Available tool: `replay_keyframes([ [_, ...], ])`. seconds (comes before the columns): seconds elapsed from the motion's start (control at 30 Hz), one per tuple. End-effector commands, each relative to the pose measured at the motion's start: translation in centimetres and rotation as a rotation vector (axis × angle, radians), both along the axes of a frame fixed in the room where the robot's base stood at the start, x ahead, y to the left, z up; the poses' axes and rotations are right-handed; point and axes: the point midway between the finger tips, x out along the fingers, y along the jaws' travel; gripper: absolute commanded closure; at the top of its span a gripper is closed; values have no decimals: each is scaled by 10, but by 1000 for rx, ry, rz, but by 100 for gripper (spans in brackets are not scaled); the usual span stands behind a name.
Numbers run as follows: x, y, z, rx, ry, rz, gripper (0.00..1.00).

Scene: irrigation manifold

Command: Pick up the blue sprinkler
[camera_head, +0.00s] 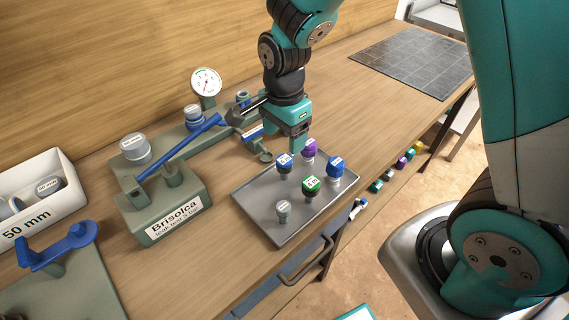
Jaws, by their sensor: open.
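Two blue-capped sprinklers stand upright on the grey tray (262,186): one at the tray's back left (284,163) and one at its right side (335,168). A purple-capped sprinkler (308,148) stands between them at the back. A green-capped one (311,186) and a small grey one (283,209) stand nearer the front. My gripper (297,143) points down, open, over the tray's back edge, just behind the blue and purple caps. It appears apart from them. Its far finger is partly hidden.
A green test rig marked Brisolca (175,215) with a blue lever (185,142) and a pressure gauge (206,82) stands left of the tray. A white 50 mm bin (45,215) is at far left. A dark grid mat (410,62) lies at the back right. Bare table lies between tray and mat.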

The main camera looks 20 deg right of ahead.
Motion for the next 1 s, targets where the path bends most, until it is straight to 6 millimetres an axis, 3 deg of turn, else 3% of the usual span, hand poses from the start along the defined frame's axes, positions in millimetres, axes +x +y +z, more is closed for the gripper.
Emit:
replay_keyframes([
  [0.13, -1, 0, -28, -1, 5, 1, 30],
  [0.43, -1, 0, -51, 0, 3, 2, 30],
  [0.7, -2, 1, -88, 0, 2, 2, 30],
  [1.0, -2, 1, -95, 1, -1, 2, 30],
])
